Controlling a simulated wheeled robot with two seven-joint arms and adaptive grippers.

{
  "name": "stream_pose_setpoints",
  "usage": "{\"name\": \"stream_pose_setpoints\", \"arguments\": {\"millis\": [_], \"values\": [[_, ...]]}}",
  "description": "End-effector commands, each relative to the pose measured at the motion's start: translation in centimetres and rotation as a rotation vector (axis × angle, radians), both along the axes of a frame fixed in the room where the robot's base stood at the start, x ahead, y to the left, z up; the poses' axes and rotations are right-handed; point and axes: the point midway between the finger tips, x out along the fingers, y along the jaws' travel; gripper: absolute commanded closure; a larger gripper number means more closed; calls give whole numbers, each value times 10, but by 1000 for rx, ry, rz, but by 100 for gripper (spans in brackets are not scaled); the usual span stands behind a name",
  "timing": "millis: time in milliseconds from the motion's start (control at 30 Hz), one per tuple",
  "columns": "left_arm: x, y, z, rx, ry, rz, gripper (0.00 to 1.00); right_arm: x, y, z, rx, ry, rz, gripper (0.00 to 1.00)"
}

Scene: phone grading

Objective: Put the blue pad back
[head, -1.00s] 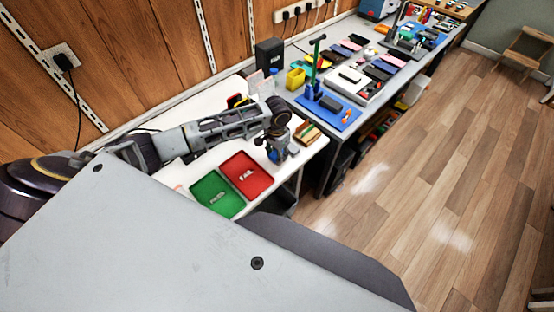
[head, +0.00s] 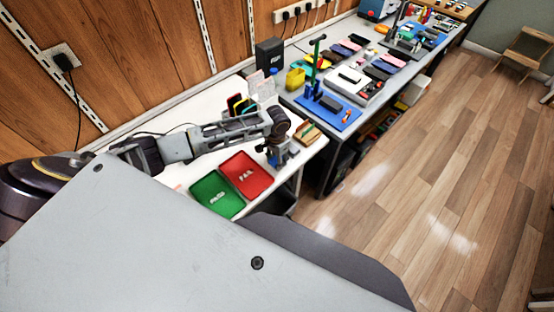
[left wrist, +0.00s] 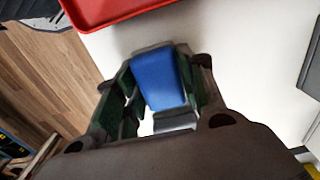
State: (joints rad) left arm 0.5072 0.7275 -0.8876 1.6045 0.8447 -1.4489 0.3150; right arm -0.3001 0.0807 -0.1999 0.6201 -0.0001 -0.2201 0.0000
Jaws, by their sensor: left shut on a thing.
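The blue pad (left wrist: 158,80) is a flat, rounded rectangle between the fingers of my left gripper (left wrist: 160,92) in the left wrist view. The gripper is shut on it, and its near end is partly hidden by the gripper. In the head view my left gripper (head: 279,158) is over the white table, just right of the red tray (head: 262,190). Only a little blue shows there. My right gripper is not in view.
A green tray (head: 228,208) lies left of the red tray. A rack of upright coloured pads (head: 238,105) stands behind my left arm. A crowded grey bench (head: 330,140) adjoins the table.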

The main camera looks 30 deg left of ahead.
Motion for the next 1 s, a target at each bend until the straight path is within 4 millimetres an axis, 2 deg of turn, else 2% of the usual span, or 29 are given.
{"name": "stream_pose_setpoints", "arguments": {"millis": [167,200,333,767,1000], "values": [[0,0,-2,-1,0,0,91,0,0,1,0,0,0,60],[0,0,-2,-1,0,0,57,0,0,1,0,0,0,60],[0,0,-2,0,0,0,40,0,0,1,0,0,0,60],[0,0,0,0,-1,0,39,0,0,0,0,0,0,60],[1,0,17,-1,-2,0,39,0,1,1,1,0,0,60]]}}
